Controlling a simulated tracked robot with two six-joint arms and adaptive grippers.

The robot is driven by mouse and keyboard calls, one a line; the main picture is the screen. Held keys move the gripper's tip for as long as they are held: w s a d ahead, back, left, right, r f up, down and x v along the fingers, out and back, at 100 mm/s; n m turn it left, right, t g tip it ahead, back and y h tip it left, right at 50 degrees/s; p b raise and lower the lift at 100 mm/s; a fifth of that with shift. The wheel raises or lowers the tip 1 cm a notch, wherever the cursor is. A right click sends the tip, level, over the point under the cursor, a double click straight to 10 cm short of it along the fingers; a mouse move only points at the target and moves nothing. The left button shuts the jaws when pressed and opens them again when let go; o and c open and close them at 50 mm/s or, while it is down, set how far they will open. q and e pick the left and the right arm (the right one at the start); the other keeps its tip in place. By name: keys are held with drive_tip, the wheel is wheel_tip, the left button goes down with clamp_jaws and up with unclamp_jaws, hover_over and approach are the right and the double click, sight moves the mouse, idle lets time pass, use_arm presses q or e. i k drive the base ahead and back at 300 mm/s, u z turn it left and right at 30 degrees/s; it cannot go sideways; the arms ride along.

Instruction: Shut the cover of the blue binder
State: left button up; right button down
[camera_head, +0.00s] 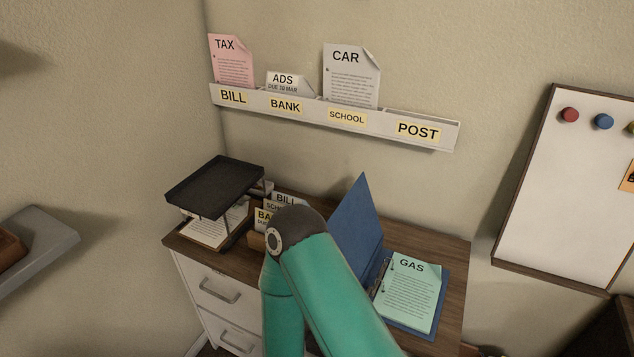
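The blue binder lies open on the wooden desk top. Its cover (357,220) stands steeply raised on the left side of the binder. A pale green sheet marked GAS (409,300) lies on the right side, by the metal rings. A blue edge of the binder's base (441,292) shows beyond the sheet. One of my teal arms is bent in front of the desk and hides the lower left part of the cover. Neither gripper shows in this view.
A black two-level tray (214,187) stands at the desk's left, with papers below. Labelled cards (284,200) stand left of the cover, partly behind my arm. A wall rack (330,116) holds papers above. A whiteboard (575,190) hangs at right. Some bare wood (455,252) shows right of the binder.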

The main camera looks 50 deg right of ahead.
sight(354, 225)
drive_tip(key=z, duration=0.1)
drive_tip(key=k, duration=1.5)
drive_tip(key=z, duration=0.3)
drive_tip(key=i, duration=1)
drive_tip(key=z, duration=0.05)
